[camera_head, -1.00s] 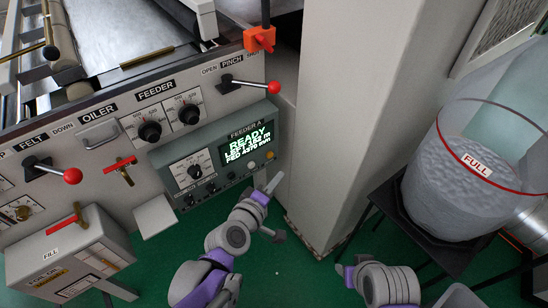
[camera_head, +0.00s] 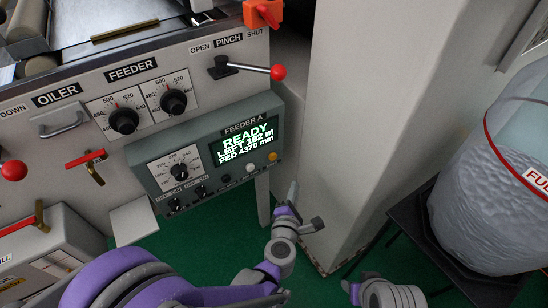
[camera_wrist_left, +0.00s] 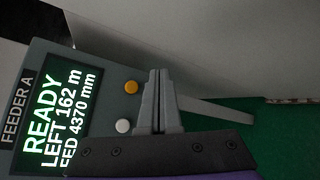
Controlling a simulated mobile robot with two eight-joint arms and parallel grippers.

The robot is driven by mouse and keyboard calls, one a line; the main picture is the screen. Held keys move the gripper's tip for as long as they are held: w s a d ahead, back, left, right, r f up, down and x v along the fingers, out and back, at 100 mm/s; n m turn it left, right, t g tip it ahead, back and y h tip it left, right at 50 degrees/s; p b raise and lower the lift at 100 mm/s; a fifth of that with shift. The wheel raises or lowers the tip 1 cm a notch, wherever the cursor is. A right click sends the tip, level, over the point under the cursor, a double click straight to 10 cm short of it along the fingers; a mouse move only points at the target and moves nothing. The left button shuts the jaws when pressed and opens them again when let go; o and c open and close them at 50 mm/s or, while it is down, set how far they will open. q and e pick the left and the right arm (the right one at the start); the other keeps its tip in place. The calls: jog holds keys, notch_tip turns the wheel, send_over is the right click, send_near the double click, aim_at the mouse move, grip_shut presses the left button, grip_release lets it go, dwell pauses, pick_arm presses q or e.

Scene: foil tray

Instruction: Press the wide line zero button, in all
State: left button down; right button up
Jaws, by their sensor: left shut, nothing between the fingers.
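The grey FEEDER A box (camera_head: 215,155) carries a lit display (camera_head: 244,141) reading READY, LEFT 162 m, FED 4370 mm. Below the display are a white button (camera_head: 250,168) and an amber button (camera_head: 272,156); I cannot read any label for them. The wrist view also shows the white button (camera_wrist_left: 123,126) and the amber button (camera_wrist_left: 131,87). My left gripper (camera_head: 292,187) is shut and empty, to the lower right of both buttons in the head view. In the wrist view its fingertips (camera_wrist_left: 159,73) lie right of the buttons; I see no contact. No right gripper fingers show.
A pinch lever with a red knob (camera_head: 278,72) sticks out above the box. A pale column (camera_head: 350,130) stands close on the right. A large clear tub (camera_head: 480,205) on a dark stand is farther right. Green floor lies below.

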aim_at(273, 157)
pick_arm(q)
jog(key=w+a, duration=0.5)
jog(key=w, duration=0.2)
dwell(0.3)
jog(key=shift+w+a, duration=0.15)
dwell(1.9)
jog(key=shift+w+a, duration=0.2)
jog(key=shift+w, duration=0.1)
jog(key=shift+w+a, duration=0.25)
jog(key=shift+w, duration=0.1)
dwell(0.7)
dwell(0.4)
jog(key=shift+s+d, duration=0.5)
jog(key=shift+s, duration=0.2)
